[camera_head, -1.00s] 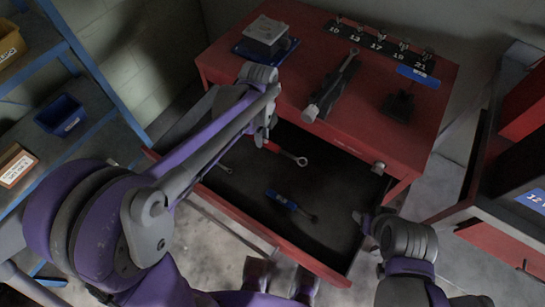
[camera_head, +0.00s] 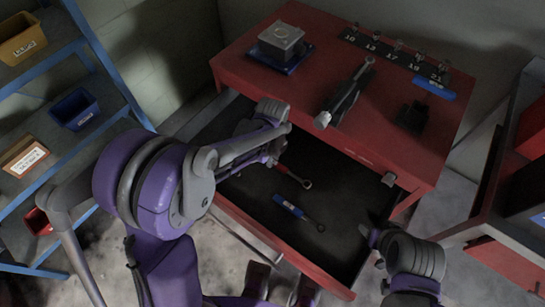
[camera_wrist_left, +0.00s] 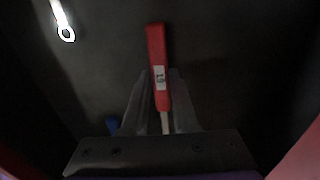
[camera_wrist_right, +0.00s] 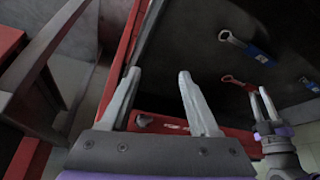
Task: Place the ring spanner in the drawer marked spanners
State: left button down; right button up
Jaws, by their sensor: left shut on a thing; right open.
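The red-handled ring spanner (camera_head: 293,176) is held by my left gripper (camera_head: 277,157), over the floor of the open drawer (camera_head: 270,238). Its metal ring end points down and right in the head view. In the left wrist view its red labelled handle (camera_wrist_left: 157,65) lies between the closed fingers; its ring end is not clear there. In the right wrist view the spanner (camera_wrist_right: 238,83) sticks out from the left gripper's fingertips (camera_wrist_right: 262,95). Whether it touches the drawer floor, I cannot tell. My right gripper (camera_wrist_right: 158,75) is open and empty by the drawer's right front. No drawer marking is readable.
A blue-handled tool (camera_head: 290,208) lies in the drawer. Another ring end (camera_wrist_left: 66,33) shows in the left wrist view. The red cabinet top (camera_head: 270,85) carries a grey block (camera_head: 281,40), a tool on a dark holder (camera_head: 345,95) and a numbered rack (camera_head: 395,55). Shelves with bins stand left.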

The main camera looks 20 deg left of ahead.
pick_arm(q)
jog(key=shift+f, duration=0.15)
jog(key=c, duration=0.7)
grip_release()
jog(key=shift+r, duration=0.25)
notch_tip(320, 180, up, 12)
jog(key=p, duration=0.1)
jog(key=s+a+n+t, duration=0.1)
jog(key=s+n, duration=0.5)
jog(key=n, duration=0.1)
jog(key=s+a+n+t, duration=0.2)
jog(key=s+n, duration=0.3)
jog(key=n, duration=0.2)
jog(key=s+a+n+t, duration=0.1)
jog(key=s+n+t, duration=0.1)
jog(key=s+n, duration=0.4)
jog(key=shift+s+a+f+n, duration=0.2)
jog(key=shift+s+n, duration=0.1)
jog(key=shift+n, duration=0.7)
